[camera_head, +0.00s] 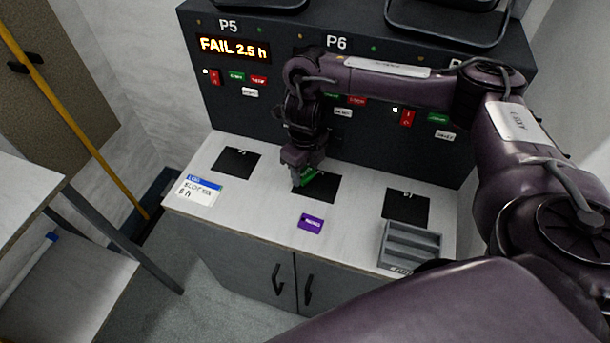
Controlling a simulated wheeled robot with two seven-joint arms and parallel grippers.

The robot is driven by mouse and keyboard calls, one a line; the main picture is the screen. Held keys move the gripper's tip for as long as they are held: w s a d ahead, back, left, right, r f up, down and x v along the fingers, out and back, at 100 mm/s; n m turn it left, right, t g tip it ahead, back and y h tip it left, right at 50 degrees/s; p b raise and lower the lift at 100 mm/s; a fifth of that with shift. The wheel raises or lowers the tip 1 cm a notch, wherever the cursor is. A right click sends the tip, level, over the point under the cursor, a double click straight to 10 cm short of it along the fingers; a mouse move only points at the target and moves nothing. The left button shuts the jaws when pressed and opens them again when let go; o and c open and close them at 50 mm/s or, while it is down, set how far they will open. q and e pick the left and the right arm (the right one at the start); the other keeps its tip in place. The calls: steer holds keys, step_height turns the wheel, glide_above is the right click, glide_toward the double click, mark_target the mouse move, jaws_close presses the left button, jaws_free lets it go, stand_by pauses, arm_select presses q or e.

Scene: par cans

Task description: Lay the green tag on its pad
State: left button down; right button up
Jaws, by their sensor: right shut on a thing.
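The green tag (308,178) is in my right gripper (303,172), which is shut on it. The gripper and tag are over the left part of the middle black pad (320,190), below the P6 label. I cannot tell whether the tag touches the pad. Two more black pads lie on the counter, one at the left (236,163) and one at the right (406,208). My left gripper is not in view.
A purple tag (311,223) lies on the counter (265,215) in front of the middle pad. A white card (199,190) lies at the left end. A grey slotted rack (409,247) stands at the front right. The dark panel (270,120) rises behind the pads.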

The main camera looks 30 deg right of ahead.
steer(key=shift+f, duration=0.9)
steer(key=shift+f, duration=0.15)
steer(key=o, duration=0.9)
steer(key=shift+o, duration=0.2)
